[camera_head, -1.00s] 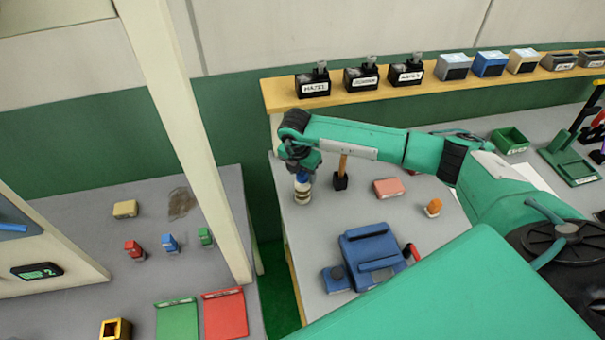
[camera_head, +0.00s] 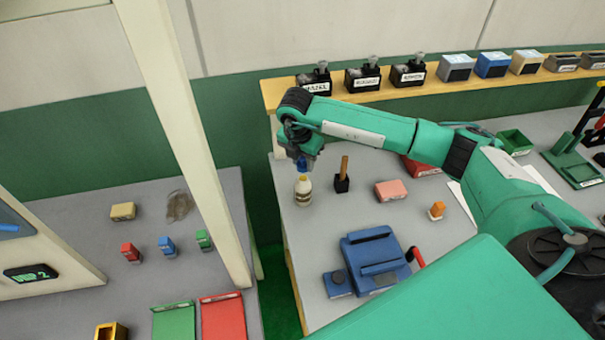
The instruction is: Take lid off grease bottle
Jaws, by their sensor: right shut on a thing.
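The grease bottle (camera_head: 303,191) stands upright on the grey bench near its left edge. It is cream-coloured, with a yellowish top showing. A small blue lid (camera_head: 302,165) is just above the bottle, between the fingers of my right gripper (camera_head: 301,157). My right gripper points down and is shut on the lid. The lid looks apart from the bottle top by a small gap. The fingertips are small and partly hidden by the wrist. My left gripper is not in view.
A brush or tool in a black holder (camera_head: 342,184) stands close right of the bottle. A pink block (camera_head: 390,190), an orange item (camera_head: 437,210) and a blue machine (camera_head: 372,262) are on the bench. A shelf (camera_head: 285,104) with labelled black boxes runs behind. A post (camera_head: 190,140) stands left.

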